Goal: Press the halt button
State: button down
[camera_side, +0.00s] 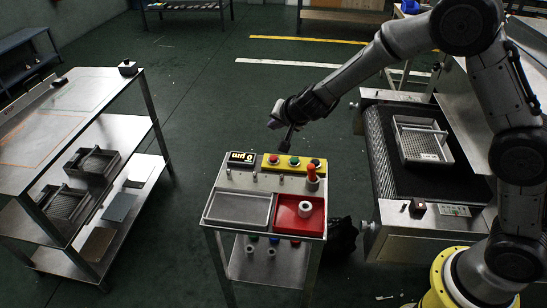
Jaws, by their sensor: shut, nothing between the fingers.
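A yellow button panel (292,162) lies along the back edge of the small metal stand. It carries a red button (274,159) at left, a green button (294,161) in the middle and a dark button (315,162) at right. I cannot read any label that says which is the halt button. A small box with a reddish button (418,206) also sits on the conveyor's near frame. My gripper (286,146) is shut and empty. It points down just above the panel, around the gap between the red and green buttons; contact cannot be made out.
A display (242,158) stands left of the panel. A red-topped post (313,173) rises at its right front. A grey tray (239,209) and a red tray (299,214) lie nearer. The conveyor (425,180) with a mesh tray is right; a shelf rack (100,148) is left.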

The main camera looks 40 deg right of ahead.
jog(key=shift+f, duration=0.1)
send_over(275, 164)
jog(key=shift+f, duration=4.3)
jog(key=shift+f, duration=0.1)
jog(key=shift+f, duration=0.3)
jog(key=shift+f, duration=0.5)
jog(key=shift+r, duration=0.85)
jog(key=shift+r, duration=0.1)
jog(key=shift+r, duration=2.45)
